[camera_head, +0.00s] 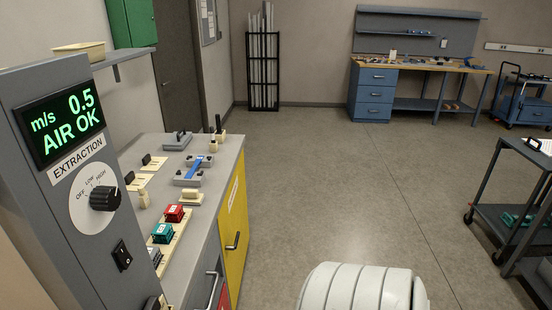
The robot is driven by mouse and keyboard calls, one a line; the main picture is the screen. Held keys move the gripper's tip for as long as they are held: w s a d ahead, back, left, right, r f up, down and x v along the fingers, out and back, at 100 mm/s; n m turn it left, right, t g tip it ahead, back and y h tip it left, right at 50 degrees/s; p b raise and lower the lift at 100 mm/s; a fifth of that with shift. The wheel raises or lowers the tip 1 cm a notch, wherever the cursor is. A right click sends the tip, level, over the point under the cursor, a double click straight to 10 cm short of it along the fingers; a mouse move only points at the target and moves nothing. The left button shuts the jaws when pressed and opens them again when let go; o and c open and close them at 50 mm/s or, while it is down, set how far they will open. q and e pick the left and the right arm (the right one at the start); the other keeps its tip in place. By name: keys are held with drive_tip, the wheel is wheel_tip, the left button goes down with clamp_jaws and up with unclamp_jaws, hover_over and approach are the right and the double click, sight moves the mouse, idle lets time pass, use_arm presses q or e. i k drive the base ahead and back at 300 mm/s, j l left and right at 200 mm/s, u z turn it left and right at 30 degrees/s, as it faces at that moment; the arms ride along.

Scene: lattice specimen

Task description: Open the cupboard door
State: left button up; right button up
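A yellow cupboard door (236,214) forms the front of the grey-topped bench on the left. It appears shut, seen at a steep angle, with a white label strip on it. Its dark bar handle (234,242) sits low on the door. A green wall cabinet (131,22) shows in part at the top left, and it looks closed. Neither of my grippers is in view, and nothing touches the yellow door.
A grey extraction panel (40,200) with a knob stands close at the left. Red and green blocks and small fixtures lie on the benchtop (215,158). A drawer handle (213,290) shows nearer me. Open floor (330,180) lies right of the door. A cart (515,205) stands at right.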

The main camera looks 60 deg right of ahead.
sight(233, 217)
drive_tip(key=z, duration=1.75)
drive_tip(key=i+l+z, duration=0.1)
